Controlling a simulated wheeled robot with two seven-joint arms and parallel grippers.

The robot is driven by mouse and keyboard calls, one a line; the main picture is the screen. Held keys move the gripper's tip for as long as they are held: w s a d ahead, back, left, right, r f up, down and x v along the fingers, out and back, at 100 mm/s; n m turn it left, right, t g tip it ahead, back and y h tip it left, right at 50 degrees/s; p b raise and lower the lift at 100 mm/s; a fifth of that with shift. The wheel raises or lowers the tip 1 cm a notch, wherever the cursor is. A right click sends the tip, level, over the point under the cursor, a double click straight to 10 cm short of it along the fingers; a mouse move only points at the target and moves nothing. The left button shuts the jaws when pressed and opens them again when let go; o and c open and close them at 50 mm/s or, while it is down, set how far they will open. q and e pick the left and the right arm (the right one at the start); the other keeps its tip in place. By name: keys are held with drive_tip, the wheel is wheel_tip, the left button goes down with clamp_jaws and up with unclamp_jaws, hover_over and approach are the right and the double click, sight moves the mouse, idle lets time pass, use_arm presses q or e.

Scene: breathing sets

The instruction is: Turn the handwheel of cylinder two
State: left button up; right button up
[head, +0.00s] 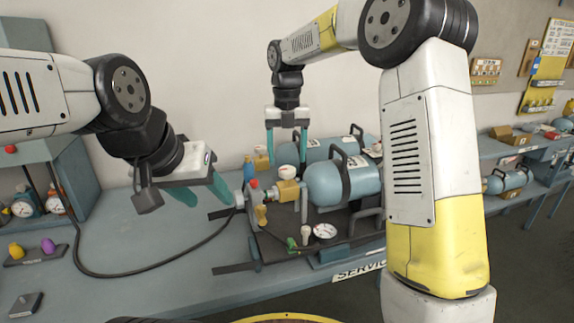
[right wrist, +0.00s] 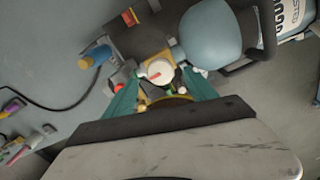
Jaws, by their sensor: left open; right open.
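Two blue cylinders lie on a dark frame on the bench, the front one (head: 345,183) and the rear one (head: 318,150). A brass valve block (head: 288,191) is at the left end of the front one. I cannot tell which cylinder is number two, and no handwheel is clearly identifiable. My right gripper (head: 287,163) is open, pointing down over the rear valve end; its fingers straddle a white gauge (right wrist: 160,68) in the right wrist view, with brass (right wrist: 167,101) close below it. My left gripper (head: 203,191) is open and empty, left of the frame.
A black hose (head: 150,271) runs from the set across the bench (head: 180,250). A red knob (head: 254,184) and a blue fitting (head: 249,169) stand at the frame's left. A small tray (head: 35,254) with coloured knobs lies far left. My right arm covers the right side.

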sight(287, 168)
drive_tip(key=shift+f, duration=2.1)
drive_tip(key=c, duration=1.4)
drive_tip(key=shift+m, duration=0.3)
